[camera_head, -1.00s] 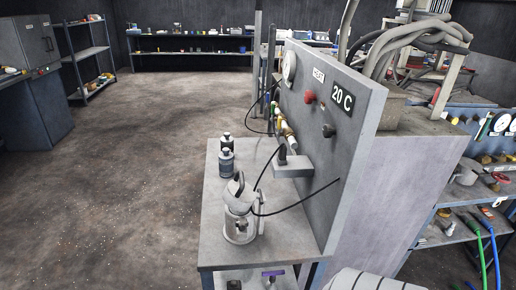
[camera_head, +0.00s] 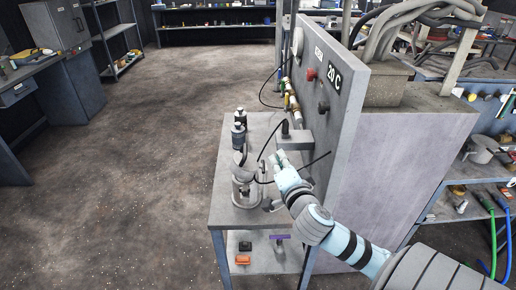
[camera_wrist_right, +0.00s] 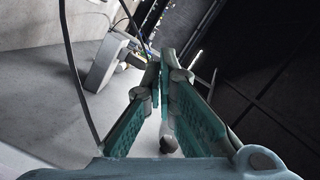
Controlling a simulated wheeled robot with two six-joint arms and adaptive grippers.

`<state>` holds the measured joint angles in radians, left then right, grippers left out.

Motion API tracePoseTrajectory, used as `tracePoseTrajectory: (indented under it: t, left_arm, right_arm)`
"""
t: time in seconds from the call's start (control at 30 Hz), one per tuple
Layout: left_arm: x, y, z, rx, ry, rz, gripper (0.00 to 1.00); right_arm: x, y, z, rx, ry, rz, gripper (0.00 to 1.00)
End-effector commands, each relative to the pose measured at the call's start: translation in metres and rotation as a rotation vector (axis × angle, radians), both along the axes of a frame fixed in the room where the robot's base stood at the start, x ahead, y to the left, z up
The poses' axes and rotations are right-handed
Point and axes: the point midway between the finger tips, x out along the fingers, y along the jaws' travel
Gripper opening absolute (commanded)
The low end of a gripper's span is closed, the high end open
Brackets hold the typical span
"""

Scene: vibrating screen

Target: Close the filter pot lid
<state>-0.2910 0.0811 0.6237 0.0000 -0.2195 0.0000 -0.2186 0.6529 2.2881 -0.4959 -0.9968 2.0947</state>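The filter pot (camera_head: 244,188), a grey metal cylinder, stands on the front part of the bench. Its lid (camera_head: 239,160) is up and tilted above the rim, not lying flat on it. My right gripper (camera_head: 275,160) is just right of the pot and lid, in front of the grey panel, and looks apart from the lid. In the right wrist view its teal-padded fingers (camera_wrist_right: 160,78) nearly meet at the tips. A pale rod with a dark round end shows between them; I cannot tell what it is. My left gripper is in no view.
The bench (camera_head: 226,212) carries two dark bottles (camera_head: 239,128) behind the pot. The upright panel (camera_head: 343,108) closes off the right side, with a box (camera_head: 296,139) and black cables near the gripper. The floor to the left is free.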

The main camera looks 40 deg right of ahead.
Motion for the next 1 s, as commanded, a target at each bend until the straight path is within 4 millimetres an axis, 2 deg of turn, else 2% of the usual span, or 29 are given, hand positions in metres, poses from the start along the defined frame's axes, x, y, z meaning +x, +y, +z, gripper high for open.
tracePoseTrajectory:
  t: [0.1, 0.2, 0.47, 0.5, 0.7, 1.0]
  left_arm:
    - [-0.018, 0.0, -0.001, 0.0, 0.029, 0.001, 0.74]
    - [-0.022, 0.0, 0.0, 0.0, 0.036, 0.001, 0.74]
    - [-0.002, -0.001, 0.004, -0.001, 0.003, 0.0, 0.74]
    - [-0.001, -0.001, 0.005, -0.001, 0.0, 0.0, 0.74]
    - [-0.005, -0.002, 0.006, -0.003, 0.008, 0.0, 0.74]
    - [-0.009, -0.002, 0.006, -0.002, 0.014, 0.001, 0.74]
  right_arm:
    - [0.016, -0.008, -0.003, 0.003, 0.0, -0.002, 0.0]
    - [0.035, -0.016, -0.005, 0.004, 0.001, -0.002, 0.0]
    - [0.086, -0.04, -0.012, 0.007, 0.002, 0.0, 0.0]
    - [0.09, -0.035, -0.018, 0.01, 0.004, 0.0, 0.0]
    - [0.103, -0.017, -0.031, 0.007, 0.004, 0.001, 0.0]
    - [0.105, -0.013, -0.034, 0.003, 0.004, 0.003, 0.0]
